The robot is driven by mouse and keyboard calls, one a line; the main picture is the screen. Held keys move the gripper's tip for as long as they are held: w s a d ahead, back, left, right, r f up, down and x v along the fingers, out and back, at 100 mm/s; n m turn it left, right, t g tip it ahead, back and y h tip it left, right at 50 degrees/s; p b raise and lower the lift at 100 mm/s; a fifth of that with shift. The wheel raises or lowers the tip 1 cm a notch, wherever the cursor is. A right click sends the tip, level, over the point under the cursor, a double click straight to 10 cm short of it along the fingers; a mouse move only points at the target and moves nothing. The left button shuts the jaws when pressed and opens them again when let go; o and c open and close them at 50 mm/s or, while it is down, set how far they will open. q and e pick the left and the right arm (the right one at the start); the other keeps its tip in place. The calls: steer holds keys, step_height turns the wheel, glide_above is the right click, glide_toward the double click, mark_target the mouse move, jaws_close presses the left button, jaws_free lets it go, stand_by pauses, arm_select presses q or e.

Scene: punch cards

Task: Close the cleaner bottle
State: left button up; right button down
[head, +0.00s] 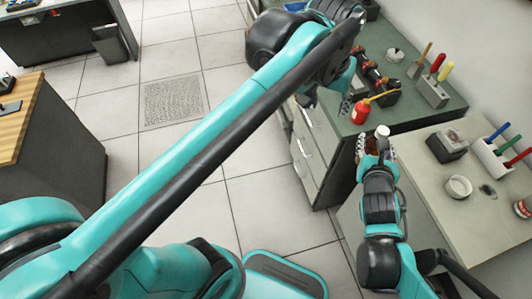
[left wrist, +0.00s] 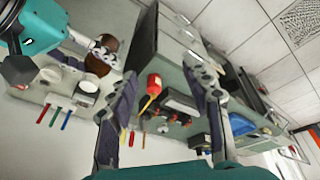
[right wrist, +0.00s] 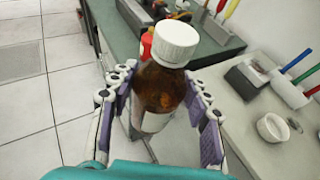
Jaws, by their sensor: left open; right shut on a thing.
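The cleaner bottle is brown with a pale label and a white cap (right wrist: 175,43). My right gripper (right wrist: 160,80) is shut around the bottle's brown body (right wrist: 158,92). The bottle stands close to upright. The cap sits at the top of the neck; I cannot tell how tight it is. In the head view the right gripper (head: 376,150) holds the bottle by the counter edge, with the cap (head: 382,131) showing on top. My left gripper (head: 328,98) is open and empty, above and left of the bottle. Its spread fingers (left wrist: 162,75) show in the left wrist view.
A red oil can with a yellow spout (head: 361,111) stands on the green-topped bench (head: 430,122). A screwdriver block (head: 431,92) is behind it. On the pale counter (head: 425,195) are a dark-and-white box (head: 447,145), a white bowl (head: 458,187) and a pen rack (head: 492,160).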

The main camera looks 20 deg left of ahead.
arm_select(q)
steer(key=s+a+f+t, duration=0.2)
steer(key=s+a+f, duration=0.3)
steer(key=f, duration=0.2)
steer(key=s+a+f+t, duration=0.2)
steer(key=s+a+f, duration=0.3)
steer(key=f, duration=0.3)
steer(key=shift+a+y, duration=0.4)
steer(key=shift+a, duration=0.1)
steer(key=shift+s, duration=0.1)
arm_select(e)
steer(key=w+d+f+m+h, duration=0.2)
steer(key=w+d+m+h, duration=0.2)
steer(key=d, duration=0.6)
steer(key=shift+w+f+m+h, duration=0.15)
steer(key=shift+w+m+h, duration=0.15)
steer(key=shift+h, duration=0.4)
